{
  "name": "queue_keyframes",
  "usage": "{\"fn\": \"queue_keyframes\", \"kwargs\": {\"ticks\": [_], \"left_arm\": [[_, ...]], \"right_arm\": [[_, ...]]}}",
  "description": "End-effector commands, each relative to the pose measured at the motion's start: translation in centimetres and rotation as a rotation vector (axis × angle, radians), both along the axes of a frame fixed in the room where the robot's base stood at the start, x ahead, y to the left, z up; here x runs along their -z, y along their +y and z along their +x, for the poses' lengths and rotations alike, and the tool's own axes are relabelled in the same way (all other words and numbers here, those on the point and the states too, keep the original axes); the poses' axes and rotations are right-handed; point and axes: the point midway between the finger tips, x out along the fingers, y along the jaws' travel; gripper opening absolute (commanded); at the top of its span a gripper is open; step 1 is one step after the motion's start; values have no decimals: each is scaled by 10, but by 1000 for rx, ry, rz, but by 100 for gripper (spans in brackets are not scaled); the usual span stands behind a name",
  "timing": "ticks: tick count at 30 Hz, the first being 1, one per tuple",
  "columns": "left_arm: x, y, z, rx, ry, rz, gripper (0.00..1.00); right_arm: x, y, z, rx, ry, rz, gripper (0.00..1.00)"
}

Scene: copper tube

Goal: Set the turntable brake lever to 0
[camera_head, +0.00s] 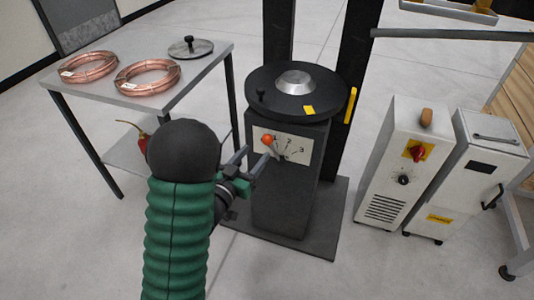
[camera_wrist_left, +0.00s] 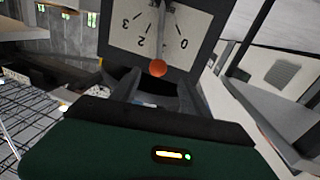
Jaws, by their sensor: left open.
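The turntable (camera_head: 330,88) is a dark disc with a silver hub on a black pedestal. Its pale scale plate (camera_head: 304,148) carries numbers; 2 and 3 read clearly. The brake lever has an orange ball knob (camera_head: 267,139). In the left wrist view the picture is upside down, and the lever's knob (camera_wrist_left: 158,68) points at about the 1 mark, between 2 and 0. My left gripper (camera_head: 254,157) is open in front of the plate. In the left wrist view its fingers (camera_wrist_left: 158,90) stand either side of the knob's line; contact cannot be told. My right gripper is not in view.
A table (camera_head: 200,72) at left holds two copper coils (camera_head: 148,77) and a round plate with a knob (camera_head: 190,47). A white cabinet with a red switch (camera_head: 400,150) and another white unit (camera_head: 488,165) stand at right. A yellow handle (camera_head: 351,105) sits beside the turntable.

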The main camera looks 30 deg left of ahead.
Motion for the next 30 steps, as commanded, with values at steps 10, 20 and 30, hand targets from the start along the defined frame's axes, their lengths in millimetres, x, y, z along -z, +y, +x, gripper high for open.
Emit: {"fn": "queue_keyframes", "kwargs": {"ticks": [10,20,30], "left_arm": [[1,4,74,5,2,2,53],[0,5,81,2,3,1,53],[0,5,81,3,3,1,10]], "right_arm": [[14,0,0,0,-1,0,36],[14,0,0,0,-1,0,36],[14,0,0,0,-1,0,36]]}}
